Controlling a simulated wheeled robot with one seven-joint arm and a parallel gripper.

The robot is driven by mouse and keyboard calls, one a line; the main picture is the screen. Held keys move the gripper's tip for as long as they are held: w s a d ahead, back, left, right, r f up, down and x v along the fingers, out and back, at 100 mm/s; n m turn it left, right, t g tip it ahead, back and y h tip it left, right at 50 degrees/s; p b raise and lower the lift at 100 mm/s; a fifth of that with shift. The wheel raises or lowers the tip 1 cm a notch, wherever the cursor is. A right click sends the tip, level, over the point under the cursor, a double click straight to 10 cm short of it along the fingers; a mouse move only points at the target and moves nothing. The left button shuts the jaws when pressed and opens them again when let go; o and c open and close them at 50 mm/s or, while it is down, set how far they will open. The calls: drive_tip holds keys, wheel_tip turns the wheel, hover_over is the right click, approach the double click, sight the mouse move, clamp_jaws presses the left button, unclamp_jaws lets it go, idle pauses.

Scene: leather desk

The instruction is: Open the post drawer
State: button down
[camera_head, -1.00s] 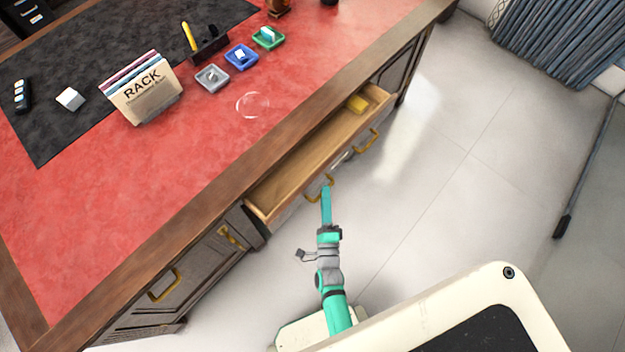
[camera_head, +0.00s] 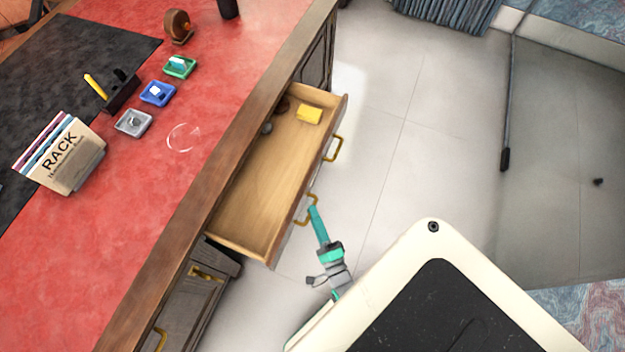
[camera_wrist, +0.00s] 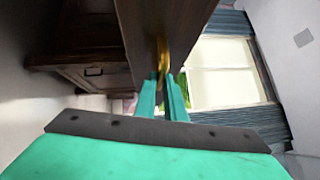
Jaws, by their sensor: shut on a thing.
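The long centre drawer (camera_head: 250,207) of the desk stands well open, its pale wooden inside showing. A yellow block (camera_head: 309,115) and a few small dark things lie at its far end. Its front carries two brass handles, a near one (camera_head: 312,199) and a far one (camera_head: 333,149). My teal gripper (camera_head: 313,212) is shut on the near handle, outside the drawer front. In the wrist view the two teal fingers (camera_wrist: 163,98) close around the brass handle (camera_wrist: 162,58). I cannot read a label on the drawer.
The red leather desk top (camera_head: 150,215) bears a rack of papers (camera_head: 60,155), a grey tray (camera_head: 133,123), a blue tray (camera_head: 158,93), a green tray (camera_head: 180,67) and a pen holder (camera_head: 121,93). Closed side cabinets flank the drawer.

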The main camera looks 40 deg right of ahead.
drive_tip(key=shift+a, duration=0.25)
drive_tip(key=c, duration=1.8)
unclamp_jaws()
drive_tip(key=shift+d, duration=0.1)
drive_tip(key=shift+s, duration=0.1)
drive_tip(key=v, duration=1)
drive_tip(key=shift+s+f, duration=0.1)
drive_tip(key=shift+s, duration=0.15)
drive_tip(key=shift+w, duration=0.1)
